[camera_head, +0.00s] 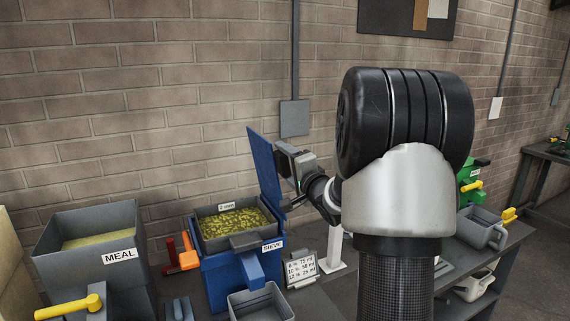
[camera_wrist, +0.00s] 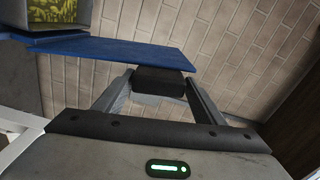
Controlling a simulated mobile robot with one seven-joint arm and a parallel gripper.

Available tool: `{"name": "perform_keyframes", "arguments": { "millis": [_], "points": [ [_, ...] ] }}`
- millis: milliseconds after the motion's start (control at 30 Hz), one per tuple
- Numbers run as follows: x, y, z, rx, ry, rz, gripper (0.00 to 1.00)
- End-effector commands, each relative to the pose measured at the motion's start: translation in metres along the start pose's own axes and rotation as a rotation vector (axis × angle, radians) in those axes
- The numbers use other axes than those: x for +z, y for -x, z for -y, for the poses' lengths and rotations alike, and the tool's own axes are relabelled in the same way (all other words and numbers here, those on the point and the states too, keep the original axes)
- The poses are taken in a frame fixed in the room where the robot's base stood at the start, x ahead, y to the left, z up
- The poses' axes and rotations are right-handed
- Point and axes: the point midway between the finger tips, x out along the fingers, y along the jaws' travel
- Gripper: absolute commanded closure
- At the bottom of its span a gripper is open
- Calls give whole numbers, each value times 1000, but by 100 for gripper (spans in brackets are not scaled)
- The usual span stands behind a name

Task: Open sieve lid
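The blue sieve lid (camera_head: 264,170) stands raised, close to upright and tilted a little, at the right side of the sieve (camera_head: 232,270). The sieve's open top shows yellow-green pellets (camera_head: 235,224). My gripper (camera_head: 290,165) is at the lid's right face. In the wrist view the lid (camera_wrist: 110,52) spans the upper left, and a dark block-like handle (camera_wrist: 160,80) sits at it. The fingers of my gripper (camera_wrist: 160,90) lie close along both sides of this handle and appear shut on it. The exact finger contact is partly hidden.
A grey MEAL bin (camera_head: 90,250) with a yellow handle (camera_head: 68,307) stands left of the sieve. A grey tray (camera_head: 262,303) is in front, with a small sign (camera_head: 300,268) to its right. A brick wall is close behind. My arm hides the middle of the bench.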

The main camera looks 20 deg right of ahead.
Motion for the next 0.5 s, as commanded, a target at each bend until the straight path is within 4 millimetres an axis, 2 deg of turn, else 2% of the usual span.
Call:
{"name": "perform_keyframes", "arguments": {
  "millis": [367,500],
  "points": [
    [1,2,-2,5,0,2,27],
    [0,16,-2,5,2,0,27]
  ]
}}
